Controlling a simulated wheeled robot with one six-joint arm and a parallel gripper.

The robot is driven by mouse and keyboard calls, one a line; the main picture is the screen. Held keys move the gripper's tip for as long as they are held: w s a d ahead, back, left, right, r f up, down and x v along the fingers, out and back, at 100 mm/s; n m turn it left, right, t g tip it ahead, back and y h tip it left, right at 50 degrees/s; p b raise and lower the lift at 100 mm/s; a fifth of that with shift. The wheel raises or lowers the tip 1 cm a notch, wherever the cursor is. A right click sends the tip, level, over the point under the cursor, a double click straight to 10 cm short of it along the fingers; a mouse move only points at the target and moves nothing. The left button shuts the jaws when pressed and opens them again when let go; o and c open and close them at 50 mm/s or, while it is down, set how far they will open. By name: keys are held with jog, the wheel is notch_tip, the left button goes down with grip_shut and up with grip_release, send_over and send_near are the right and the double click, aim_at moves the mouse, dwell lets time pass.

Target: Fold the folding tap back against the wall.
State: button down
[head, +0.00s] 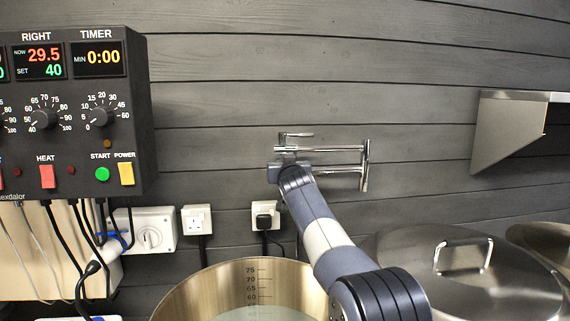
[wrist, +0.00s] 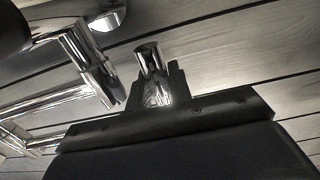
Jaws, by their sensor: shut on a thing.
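The chrome folding tap (head: 335,149) is on the dark plank wall, above the steel pot. Two roughly parallel tubes run left from an upright joint (head: 364,165) at its right end. A short lever (head: 298,135) shows at its upper left. My gripper (head: 286,160) is at the tap's left end, in front of the wall. In the wrist view my gripper's jaws (wrist: 155,98) are shut on a short upright chrome piece (wrist: 148,56) of the tap. More chrome tubes of the tap (wrist: 50,103) show to its left. My gripper hides part of the tap's left end.
An open steel pot (head: 190,298) with a level scale stands below. A lidded pot (head: 420,245) is at the right. A control box (head: 75,160) hangs at the left, with cables and sockets (head: 197,220) below. A steel wall shelf (head: 505,125) juts out at the right.

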jog(key=shift+r, duration=0.2)
jog(key=c, duration=1.7)
grip_release()
jog(key=o, duration=0.4)
jog(key=shift+w+f, duration=0.1)
jog(key=shift+f, duration=0.05)
jog(key=shift+c, duration=0.2)
jog(key=shift+s+d+f+b, duration=0.1)
jog(key=shift+s+b, duration=0.55)
jog(key=shift+s, duration=0.05)
jog(key=s+d+b, duration=0.1)
jog(key=s+b, duration=0.4)
jog(key=s, duration=0.4)
jog(key=shift+d, duration=0.4)
